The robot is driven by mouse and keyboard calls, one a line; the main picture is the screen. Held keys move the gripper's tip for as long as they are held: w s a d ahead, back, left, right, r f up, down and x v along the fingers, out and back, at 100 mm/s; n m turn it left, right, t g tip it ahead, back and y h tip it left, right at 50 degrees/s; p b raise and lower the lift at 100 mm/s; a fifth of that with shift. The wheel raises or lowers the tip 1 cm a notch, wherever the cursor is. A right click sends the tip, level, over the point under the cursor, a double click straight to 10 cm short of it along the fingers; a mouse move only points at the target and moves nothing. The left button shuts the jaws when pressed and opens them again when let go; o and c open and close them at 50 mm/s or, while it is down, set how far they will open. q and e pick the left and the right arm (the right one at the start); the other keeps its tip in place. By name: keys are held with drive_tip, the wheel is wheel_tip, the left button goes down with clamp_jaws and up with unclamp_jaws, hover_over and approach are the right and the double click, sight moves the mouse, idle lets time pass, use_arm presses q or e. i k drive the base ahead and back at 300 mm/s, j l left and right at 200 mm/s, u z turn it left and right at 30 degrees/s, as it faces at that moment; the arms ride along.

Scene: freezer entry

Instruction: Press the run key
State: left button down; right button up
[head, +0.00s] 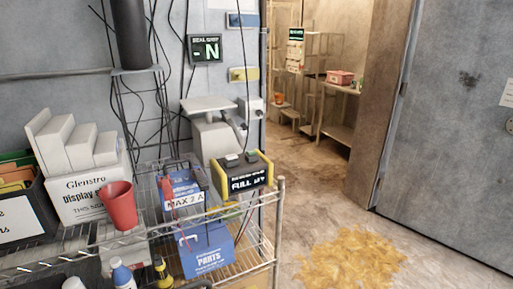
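A black control box with yellow ends (244,175) sits on the wire shelf at the middle of the head view. Its front carries white lettering that reads roughly "FULL" plus characters too small to be sure of. Two small keys show on its top, a left key (231,159) and a right key (251,156). Their labels are not readable, so I cannot tell which is the run key. Neither of my grippers is in view.
A wire shelf (262,262) holds a red cup (121,206), a white carton (83,196) and blue boxes (205,250). A wall display (206,48) shows "-N". A doorway opens behind, beside a grey door (447,130). A yellowish patch (357,262) lies on the floor.

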sight(252, 152)
drive_tip(key=i+l+u, duration=0.1)
drive_tip(key=l, duration=0.25)
drive_tip(key=i+l+u, duration=0.1)
drive_tip(key=i+l, duration=0.2)
drive_tip(key=i+l+u, duration=0.1)
drive_tip(key=l, duration=0.35)
drive_tip(key=i+l, duration=0.2)
drive_tip(key=l, duration=0.2)
drive_tip(key=i+l+u, duration=0.15)
drive_tip(key=l, duration=0.25)
